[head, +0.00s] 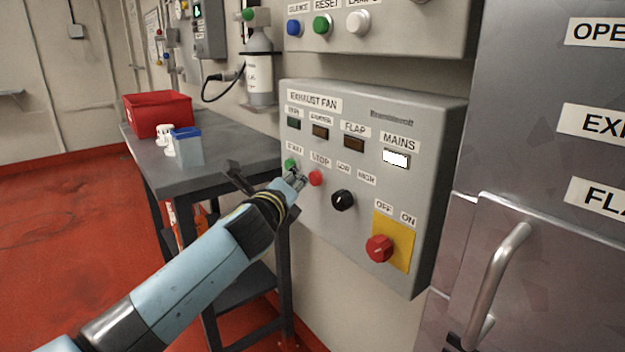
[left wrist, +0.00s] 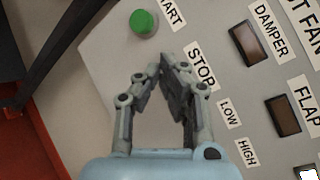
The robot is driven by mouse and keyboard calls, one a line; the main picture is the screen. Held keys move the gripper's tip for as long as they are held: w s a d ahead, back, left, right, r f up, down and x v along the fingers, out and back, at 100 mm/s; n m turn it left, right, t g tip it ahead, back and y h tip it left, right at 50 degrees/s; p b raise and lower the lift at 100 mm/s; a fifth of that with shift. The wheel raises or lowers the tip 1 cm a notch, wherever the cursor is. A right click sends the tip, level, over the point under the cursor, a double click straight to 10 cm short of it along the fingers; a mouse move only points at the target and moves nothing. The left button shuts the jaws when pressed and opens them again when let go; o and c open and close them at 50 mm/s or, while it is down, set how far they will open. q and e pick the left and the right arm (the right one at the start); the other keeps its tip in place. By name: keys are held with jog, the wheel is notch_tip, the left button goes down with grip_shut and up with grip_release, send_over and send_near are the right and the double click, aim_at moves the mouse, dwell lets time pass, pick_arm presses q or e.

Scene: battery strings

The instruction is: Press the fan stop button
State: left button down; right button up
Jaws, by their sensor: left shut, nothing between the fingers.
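The red fan stop button (head: 316,178) sits under the STOP label on the grey exhaust fan box (head: 437,190). My left gripper (head: 296,178) is shut and empty, with its tips just left of the red button in the head view. I cannot tell whether they touch the box or the button. In the left wrist view the shut fingertips (left wrist: 164,68) are beside the STOP label (left wrist: 200,67); the red button is not visible there and seems hidden behind the fingers. The green start button (head: 291,165) also shows in the left wrist view (left wrist: 143,23). My right gripper is not in view.
A black knob (head: 343,200) and a red mains switch on a yellow plate (head: 401,232) are right of and below the stop button. A grey table (head: 225,178) with a red bin (head: 158,112) stands left. A metal door handle (head: 497,275) is at right.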

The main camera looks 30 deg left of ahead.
pick_arm(q)
jog(key=shift+s+a, duration=0.3)
jog(key=shift+s, duration=0.45)
jog(key=shift+s+a, duration=0.3)
jog(key=shift+s, duration=0.45)
jog(key=shift+s+a, duration=0.3)
jog(key=shift+s, duration=0.45)
jog(key=s+d+f+n+g+h, duration=0.1)
jog(key=s+f+n+g, duration=0.15)
jog(key=s+f, duration=0.7)
jog(key=s+f+n+g, duration=0.25)
jog(key=s+f, duration=0.25)
jog(key=f, duration=0.9)
jog(key=s+d+f+n+g+h, duration=0.15)
jog(key=s+f+g, duration=0.25)
jog(key=s+f, duration=0.6)
jog(key=s+d+f+n+g, duration=0.1)
jog(key=s+f+n, duration=0.4)
jog(key=s, duration=0.5)
jog(key=s+d+f+n+g, duration=0.1)
jog(key=s+f+n+g, duration=0.2)
jog(key=s+f+n, duration=0.3)
jog(key=s+d+f+n+g+h, duration=0.1)
jog(key=s+f+n, duration=0.4)
jog(key=s, duration=0.9)
jog(key=shift+d+f+g, duration=0.4)
jog(key=shift+f+g, duration=0.1)
jog(key=shift+g, duration=0.4)
jog(key=shift+s, duration=0.1)
